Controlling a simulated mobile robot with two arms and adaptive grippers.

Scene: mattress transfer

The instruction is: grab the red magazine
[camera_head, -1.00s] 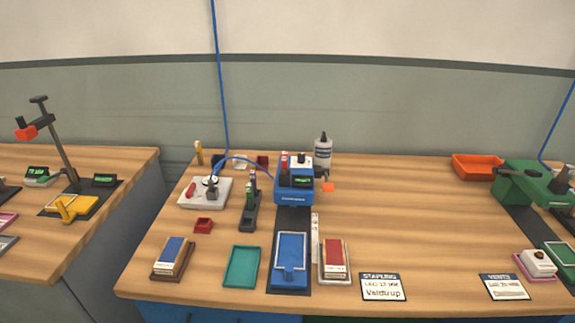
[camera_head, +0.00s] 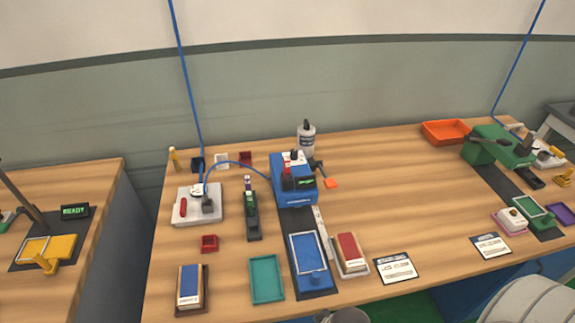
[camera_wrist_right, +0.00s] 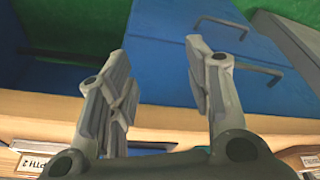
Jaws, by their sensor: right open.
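A small red upright piece (camera_head: 286,170), which may be the red magazine, shows at the blue stapling machine (camera_head: 295,196); it is too small to be sure. A dark rack (camera_head: 253,222) to its left holds slim upright pieces, one with green and one with a purple-white top. My right gripper (camera_wrist_right: 157,52) is open in the right wrist view, with nothing between its fingers. It is beside the table's wooden edge and the blue drawer fronts, away from the tabletop items. My left gripper is not in view.
A red-topped stack (camera_head: 348,247), teal tray (camera_head: 254,281), blue-topped stack (camera_head: 190,285) and label card (camera_head: 396,268) lie near the front edge. An orange bin (camera_head: 446,131) is at the back right. The centre-right tabletop is clear.

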